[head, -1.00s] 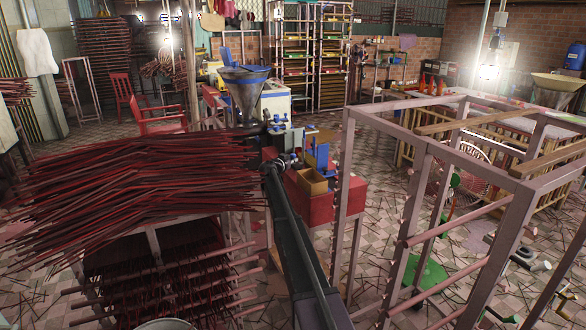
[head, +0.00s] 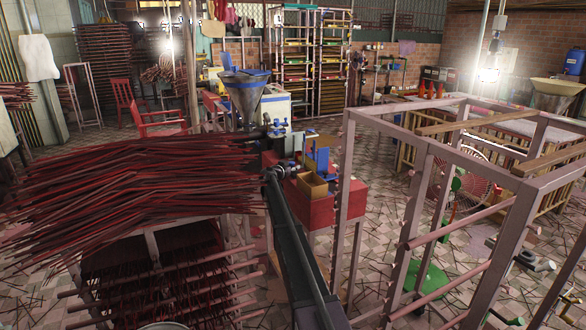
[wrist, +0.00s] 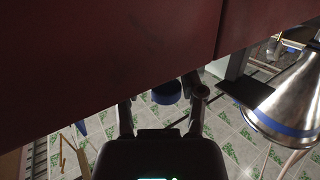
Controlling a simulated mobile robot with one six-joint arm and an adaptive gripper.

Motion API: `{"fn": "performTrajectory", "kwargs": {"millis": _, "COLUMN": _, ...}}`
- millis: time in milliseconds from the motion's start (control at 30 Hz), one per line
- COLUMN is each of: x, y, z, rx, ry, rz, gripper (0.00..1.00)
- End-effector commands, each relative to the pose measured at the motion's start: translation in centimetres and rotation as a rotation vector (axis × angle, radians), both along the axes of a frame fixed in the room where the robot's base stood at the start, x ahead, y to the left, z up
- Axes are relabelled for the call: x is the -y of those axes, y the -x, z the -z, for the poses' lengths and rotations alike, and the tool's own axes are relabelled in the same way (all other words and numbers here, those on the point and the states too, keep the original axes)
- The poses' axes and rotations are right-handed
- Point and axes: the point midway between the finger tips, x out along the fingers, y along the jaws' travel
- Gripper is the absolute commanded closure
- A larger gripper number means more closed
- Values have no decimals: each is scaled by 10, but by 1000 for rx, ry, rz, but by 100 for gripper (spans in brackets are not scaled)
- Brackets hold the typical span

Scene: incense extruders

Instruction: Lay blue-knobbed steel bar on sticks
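The sticks (head: 130,190) are a wide pile of dark red incense sticks on a rack at the left of the head view. My gripper (wrist: 161,98) shows its two fingers spread apart in the wrist view, and I see nothing clamped between them. A round blue thing (wrist: 167,93) shows between and beyond the fingers, its upper part cut off by a dark red surface. I cannot tell if it is the bar's blue knob. In the head view my arm's end is right of the pile, beside the extruder; the gripper is small there. I cannot make out the steel bar.
A dark red panel (wrist: 100,55) fills the top of the wrist view, close to the fingers. A steel funnel with a blue band (wrist: 288,98) is at the right. An open tan box (head: 312,186) sits on the red extruder base (head: 322,211). A metal frame (head: 415,190) stands at the right.

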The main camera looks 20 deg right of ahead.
Motion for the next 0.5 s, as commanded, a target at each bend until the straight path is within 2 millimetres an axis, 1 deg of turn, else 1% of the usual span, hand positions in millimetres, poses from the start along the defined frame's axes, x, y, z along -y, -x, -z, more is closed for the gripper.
{"fn": "performTrajectory", "kwargs": {"millis": 400, "x": 0, "y": 0, "z": 2, "rx": 0, "ry": 0, "rz": 1, "gripper": 47}}
{"fn": "performTrajectory", "kwargs": {"millis": 500, "x": -5, "y": 5, "z": 0, "rx": 0, "ry": 0, "rz": 0, "gripper": 47}}
